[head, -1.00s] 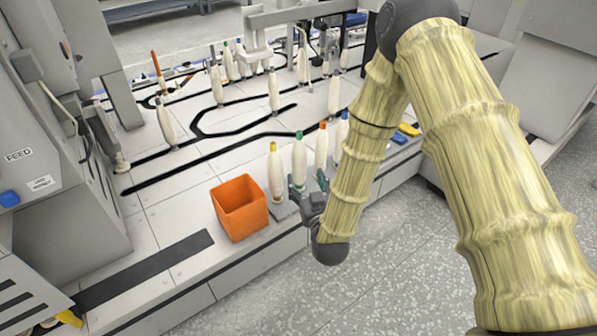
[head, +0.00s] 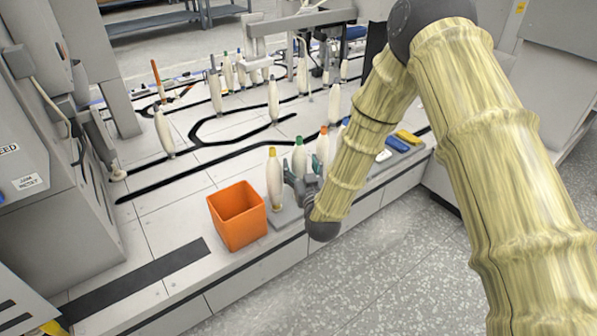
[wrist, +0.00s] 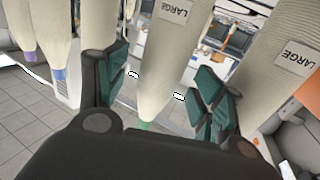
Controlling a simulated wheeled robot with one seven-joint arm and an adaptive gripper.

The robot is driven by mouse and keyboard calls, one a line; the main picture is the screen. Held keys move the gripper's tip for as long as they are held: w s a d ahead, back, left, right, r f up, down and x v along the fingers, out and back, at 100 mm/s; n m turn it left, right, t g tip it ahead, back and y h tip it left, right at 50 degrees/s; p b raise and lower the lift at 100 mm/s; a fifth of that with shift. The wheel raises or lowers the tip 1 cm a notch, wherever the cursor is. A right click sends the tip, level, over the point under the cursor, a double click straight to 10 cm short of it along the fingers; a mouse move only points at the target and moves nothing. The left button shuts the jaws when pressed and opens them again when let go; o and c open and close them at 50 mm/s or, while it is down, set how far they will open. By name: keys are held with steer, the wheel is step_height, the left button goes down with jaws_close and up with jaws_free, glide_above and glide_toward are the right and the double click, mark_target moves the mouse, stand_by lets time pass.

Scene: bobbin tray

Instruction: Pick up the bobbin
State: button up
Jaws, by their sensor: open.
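A row of cream bobbins with coloured tips stands along the near edge of the bench in the head view. The green-tipped bobbin (head: 299,157) is partly hidden by my gripper (head: 308,182). The yellow-tipped bobbin (head: 275,183) stands to its left, and the orange-tipped bobbin (head: 322,146) to its right. In the wrist view, my gripper (wrist: 160,95) is open, with one dark green finger on each side of a green-tipped bobbin (wrist: 155,70) labelled LARGE. Contact cannot be told. Another LARGE bobbin (wrist: 275,65) is just beyond the right finger.
An orange bin (head: 237,217) stands left of the row. More bobbins (head: 273,98) stand farther back among black tracks. Blue and yellow items (head: 397,144) lie to the right on the bench. A grey machine (head: 60,140) fills the left side.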

steer(key=shift+x, duration=1.15)
steer(key=shift+c, duration=0.4)
steer(key=c, duration=1.1)
